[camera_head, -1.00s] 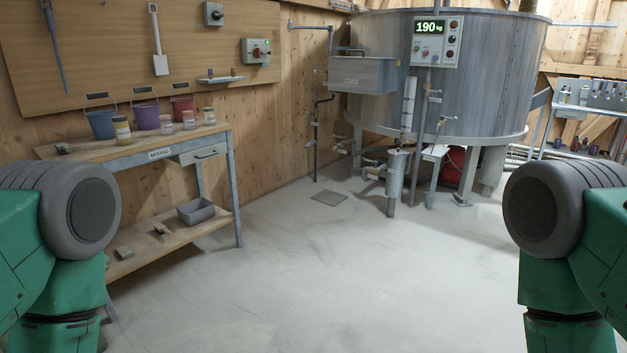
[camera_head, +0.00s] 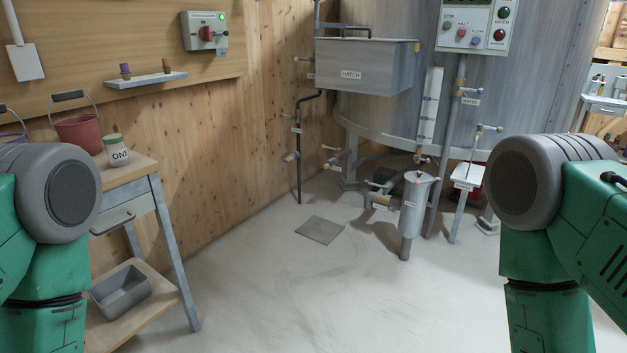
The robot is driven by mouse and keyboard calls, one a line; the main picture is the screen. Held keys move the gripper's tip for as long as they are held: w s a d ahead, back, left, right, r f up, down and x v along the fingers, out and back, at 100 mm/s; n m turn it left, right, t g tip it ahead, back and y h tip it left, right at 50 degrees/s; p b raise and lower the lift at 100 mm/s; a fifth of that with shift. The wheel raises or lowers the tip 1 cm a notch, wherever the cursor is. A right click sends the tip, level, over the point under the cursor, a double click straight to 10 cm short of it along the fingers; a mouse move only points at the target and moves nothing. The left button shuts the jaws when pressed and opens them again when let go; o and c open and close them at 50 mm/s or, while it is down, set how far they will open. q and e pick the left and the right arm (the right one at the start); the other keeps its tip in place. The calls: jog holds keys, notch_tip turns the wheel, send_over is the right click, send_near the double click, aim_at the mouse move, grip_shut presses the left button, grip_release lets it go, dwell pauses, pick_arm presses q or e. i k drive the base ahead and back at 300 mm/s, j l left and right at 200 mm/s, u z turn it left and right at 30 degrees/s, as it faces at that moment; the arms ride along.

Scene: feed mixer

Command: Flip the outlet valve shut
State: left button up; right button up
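Several small valves with handles and labels sit below and beside the big grey tank (camera_head: 395,118). One valve with yellowish tips (camera_head: 336,164) is low at the tank's left leg. A lever (camera_head: 489,128) rises above a white stand at the right. A valve on the upright pipe has a label (camera_head: 470,97) that seems to read WATER. The other labels are too small to read, so I cannot tell which is the outlet valve or its position. Only my green arm links show at both sides; neither gripper is in view.
A workbench (camera_head: 165,225) with a grey bin (camera_head: 121,290) stands at the left. A HATCH box (camera_head: 365,66) hangs on the tank front. A grey cylinder (camera_head: 414,205) on a post stands before the tank. The floor ahead is clear around a flat grate (camera_head: 320,230).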

aim_at(366, 182)
jog(key=i+j+z, duration=0.1)
jog(key=i+z, duration=0.15)
jog(key=i, duration=0.25)
jog(key=i+j+z, duration=0.25)
jog(key=i, duration=0.25)
jog(key=i+j+z, duration=0.2)
jog(key=i, duration=0.25)
jog(key=i+j, duration=0.25)
jog(key=i, duration=0.2)
jog(key=i+j, duration=0.25)
jog(key=i, duration=0.25)
jog(key=i+j, duration=0.25)
jog(key=i, duration=0.2)
jog(key=i+j, duration=0.25)
jog(key=i, duration=0.25)
jog(key=i+j, duration=0.25)
jog(key=i, duration=0.2)
jog(key=z, duration=0.05)
